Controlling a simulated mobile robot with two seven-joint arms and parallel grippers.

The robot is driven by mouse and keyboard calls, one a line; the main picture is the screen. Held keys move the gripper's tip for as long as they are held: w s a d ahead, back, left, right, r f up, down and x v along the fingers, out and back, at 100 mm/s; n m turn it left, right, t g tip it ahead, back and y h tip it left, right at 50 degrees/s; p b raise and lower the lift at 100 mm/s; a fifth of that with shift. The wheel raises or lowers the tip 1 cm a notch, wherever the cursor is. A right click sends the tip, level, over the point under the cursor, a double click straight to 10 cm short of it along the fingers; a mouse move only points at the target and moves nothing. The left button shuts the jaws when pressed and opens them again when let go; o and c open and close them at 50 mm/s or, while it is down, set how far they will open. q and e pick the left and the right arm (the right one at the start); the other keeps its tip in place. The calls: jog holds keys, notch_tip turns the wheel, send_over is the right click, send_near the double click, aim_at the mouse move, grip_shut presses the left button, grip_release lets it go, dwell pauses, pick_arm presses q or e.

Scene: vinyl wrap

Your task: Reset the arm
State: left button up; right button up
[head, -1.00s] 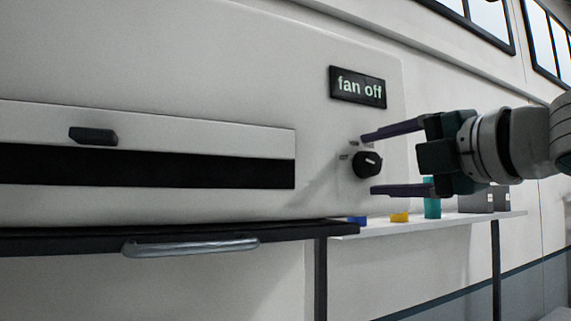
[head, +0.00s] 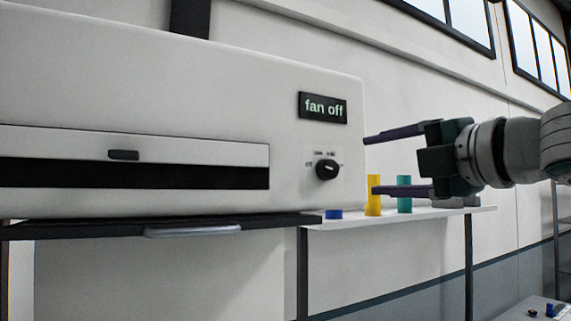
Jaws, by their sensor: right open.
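My right gripper (head: 370,165) comes in from the right in the head view, its two dark fingers spread wide, one above the other. It is open with nothing between the fingers. The fingertips point left, just to the right of the black knob (head: 327,170) on the white machine (head: 180,85), apart from it in the picture. A small black display (head: 323,107) above the knob reads "fan off". My left gripper is not in view.
A shelf (head: 345,222) beyond the machine holds a blue piece (head: 333,214), a yellow cylinder (head: 373,197) and a teal cylinder (head: 404,195). A dark ledge (head: 90,229) with a grey handle (head: 193,231) runs below the machine's slot (head: 130,174).

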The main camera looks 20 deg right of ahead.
jog(key=shift+w, duration=0.1)
jog(key=s+a+f+m+g+h+p, duration=0.1)
jog(key=s+a+f+m+g, duration=0.15)
jog(key=f, duration=0.35)
jog(key=s+a+f+m+g, duration=0.1)
jog(key=s+a+f+m, duration=0.1)
jog(key=f+m, duration=0.35)
jog(key=s+a+f+m+g+h+p, duration=0.1)
jog(key=s+a+f+m+g, duration=0.15)
jog(key=f, duration=0.55)
jog(key=s+a+f+m+g, duration=0.1)
jog(key=s+f+m+g, duration=0.1)
jog(key=s, duration=0.5)
jog(key=s+a+f+m+g+p, duration=0.1)
jog(key=s+a+f+m+g, duration=0.1)
jog(key=s+f, duration=0.4)
jog(key=s+a+f+m+g, duration=0.2)
jog(key=s+f+m+g, duration=0.2)
jog(key=s, duration=0.4)
jog(key=shift+m+y, duration=0.3)
jog(key=shift+m, duration=0.05)
